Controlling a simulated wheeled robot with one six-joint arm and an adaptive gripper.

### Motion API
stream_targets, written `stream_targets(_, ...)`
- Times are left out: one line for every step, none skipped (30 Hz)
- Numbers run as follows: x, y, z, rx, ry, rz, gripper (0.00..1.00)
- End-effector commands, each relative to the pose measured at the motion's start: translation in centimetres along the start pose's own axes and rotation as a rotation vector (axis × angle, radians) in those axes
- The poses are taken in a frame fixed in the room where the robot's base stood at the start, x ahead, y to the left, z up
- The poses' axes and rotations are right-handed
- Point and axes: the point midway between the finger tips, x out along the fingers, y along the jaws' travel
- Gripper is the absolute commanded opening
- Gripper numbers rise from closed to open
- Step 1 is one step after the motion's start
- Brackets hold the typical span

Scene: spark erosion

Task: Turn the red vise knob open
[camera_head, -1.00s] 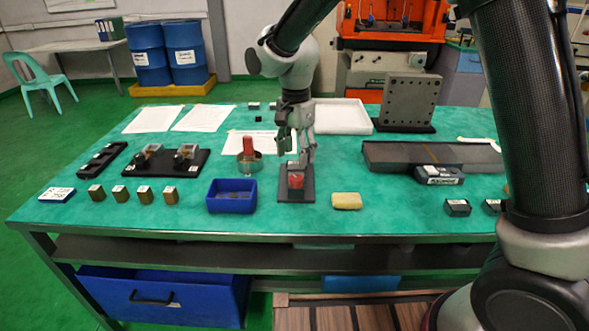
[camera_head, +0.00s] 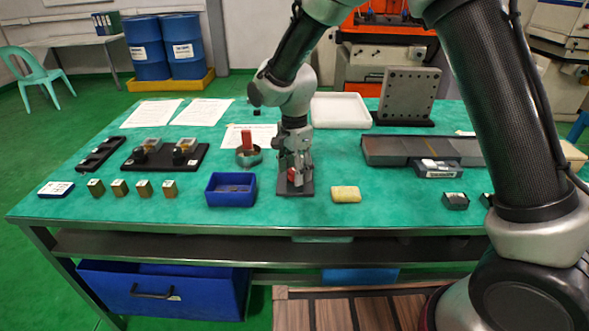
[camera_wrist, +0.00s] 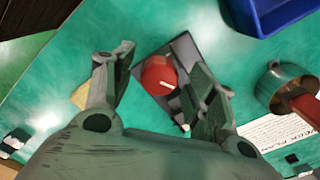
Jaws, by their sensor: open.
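The red vise knob (camera_head: 292,176) sits on the small dark vise (camera_head: 297,189) near the front middle of the green table. In the wrist view the round red knob (camera_wrist: 158,76) shows a pale mark, with the grey vise base (camera_wrist: 190,50) around and under it. My gripper (camera_head: 295,172) points down over the vise and partly hides it. In the wrist view my gripper (camera_wrist: 170,90) is open, one finger on each side of the knob. A gap shows at the left finger; I cannot tell whether the right finger touches.
A blue bin (camera_head: 231,189) stands left of the vise and a yellow sponge (camera_head: 346,194) right of it. A metal cup (camera_head: 249,156) with a red-handled tool is behind left. The table's front edge is near.

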Motion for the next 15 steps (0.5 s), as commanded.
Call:
stream_targets(-0.01,0.00,0.00,0.000,0.000,0.000,0.57)
stream_targets(-0.02,0.00,0.00,0.000,0.000,0.000,0.57)
stream_targets(-0.03,0.00,0.00,0.000,0.000,0.000,0.57)
stream_targets(-0.03,0.00,0.00,0.000,0.000,0.000,0.53)
stream_targets(-0.03,0.00,0.00,0.000,0.000,0.000,0.48)
stream_targets(-0.03,0.00,0.00,0.000,0.000,0.000,0.40)
stream_targets(-0.04,0.00,0.00,0.000,0.000,0.000,0.35)
stream_targets(-0.04,0.00,0.00,0.000,0.000,0.000,0.29)
stream_targets(-0.04,0.00,0.00,0.000,0.000,0.000,0.22)
stream_targets(-0.04,0.00,0.00,0.000,0.000,0.000,0.17)
stream_targets(-0.05,0.00,0.00,0.000,0.000,0.000,0.11)
stream_targets(-0.05,0.00,0.00,0.000,0.000,0.000,0.11)
stream_targets(-0.05,0.00,0.00,0.000,0.000,0.000,0.11)
stream_targets(-0.05,0.00,0.00,-0.001,0.000,0.000,0.11)
stream_targets(-0.05,0.00,0.00,-0.001,0.000,0.000,0.11)
